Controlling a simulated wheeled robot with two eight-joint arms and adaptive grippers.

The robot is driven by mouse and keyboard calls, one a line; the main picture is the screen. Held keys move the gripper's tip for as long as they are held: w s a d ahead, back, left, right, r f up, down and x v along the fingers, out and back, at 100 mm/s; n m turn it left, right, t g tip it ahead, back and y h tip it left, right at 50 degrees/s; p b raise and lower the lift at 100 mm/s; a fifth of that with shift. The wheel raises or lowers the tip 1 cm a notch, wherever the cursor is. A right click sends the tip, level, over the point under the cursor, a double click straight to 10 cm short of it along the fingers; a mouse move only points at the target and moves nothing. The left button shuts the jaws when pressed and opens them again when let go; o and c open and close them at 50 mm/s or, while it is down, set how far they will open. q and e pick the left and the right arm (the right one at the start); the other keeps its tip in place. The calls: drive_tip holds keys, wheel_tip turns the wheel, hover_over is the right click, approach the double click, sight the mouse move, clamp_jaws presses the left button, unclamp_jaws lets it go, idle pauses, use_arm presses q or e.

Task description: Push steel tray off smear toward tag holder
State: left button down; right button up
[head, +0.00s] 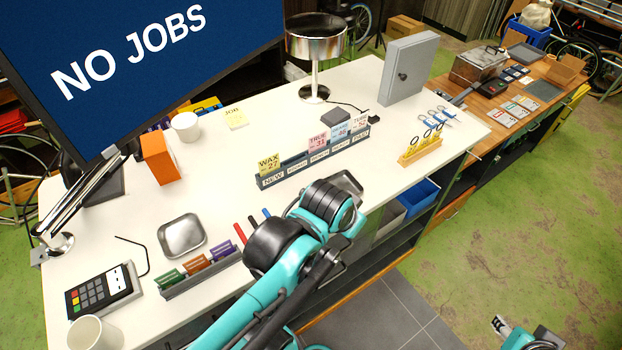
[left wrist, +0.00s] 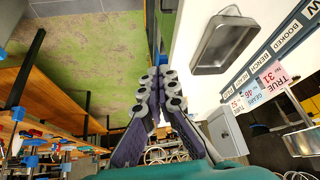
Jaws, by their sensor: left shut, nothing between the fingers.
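A steel tray (head: 345,183) lies on the white bench near the front edge, partly hidden by my left arm in the head view. It shows more fully, as a shallow rectangular tray, in the left wrist view (left wrist: 222,45). The grey tag holder (head: 315,157), with coloured tags standing in it, is behind the tray. My left gripper (left wrist: 157,88) is shut and empty, apart from the tray, beside the bench's front edge; my arm hides it in the head view. I see no smear.
A second steel tray (head: 182,236) lies farther left. A grey cabinet (head: 408,68) stands at the back right. Open bench separates the holder and key stand.

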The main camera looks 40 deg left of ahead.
sight(350, 184)
use_arm(q)
drive_tip(key=a+m+g+p, duration=0.2)
drive_tip(key=a+g, duration=0.4)
drive_tip(key=a, duration=1.1)
drive_tip(key=shift+h, duration=0.3)
wheel_tip(350, 184, down, 10)
drive_tip(key=shift+d+f+b, duration=0.1)
drive_tip(key=shift+f+b, duration=0.05)
drive_tip(key=shift+b, duration=0.6)
drive_tip(key=w, duration=0.1)
drive_tip(key=w+d, duration=0.1)
drive_tip(key=w, duration=0.1)
drive_tip(key=shift+w, duration=0.35)
use_arm(e)
wheel_tip(350, 184, up, 3)
drive_tip(key=shift+f, duration=0.15)
use_arm(q)
drive_tip(key=w+d+b, duration=0.1)
drive_tip(key=w, duration=0.4)
drive_tip(key=w+d, duration=0.1)
drive_tip(key=w, duration=0.4)
drive_tip(key=w+d+b, duration=0.1)
drive_tip(key=w+d, duration=0.1)
drive_tip(key=w, duration=0.3)
drive_tip(key=shift+b, duration=0.3)
use_arm(e)
wheel_tip(350, 184, down, 3)
use_arm(q)
drive_tip(key=shift+s, duration=0.1)
